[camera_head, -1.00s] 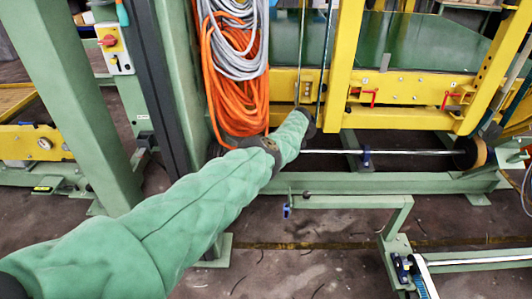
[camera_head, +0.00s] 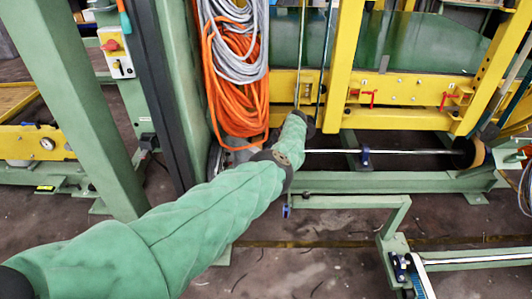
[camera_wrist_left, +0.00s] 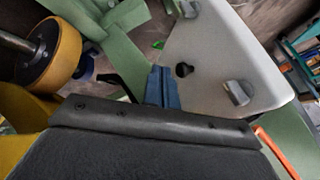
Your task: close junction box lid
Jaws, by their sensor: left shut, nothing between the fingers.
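My left arm reaches in from the lower left in the head view, its wrist end (camera_head: 302,122) in front of the yellow frame. Its fingers are hidden there. In the left wrist view my left gripper (camera_wrist_left: 163,86) shows as narrow blue-grey fingers, shut and empty. Right beside them is a pale grey panel with rounded corners (camera_wrist_left: 222,50), carrying grey knob-like latches and a dark hole. It looks like the junction box lid, but I cannot tell its hinge or how far open it stands. I cannot tell whether the fingers touch it. My right gripper is not in view.
Orange (camera_head: 238,105) and grey cable coils (camera_head: 232,40) hang left of my wrist. A yellow frame (camera_head: 420,80) with a green panel stands behind. A yellow-rimmed roller (camera_head: 474,153) sits on a shaft at right. A green rail (camera_head: 345,201) is low in front.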

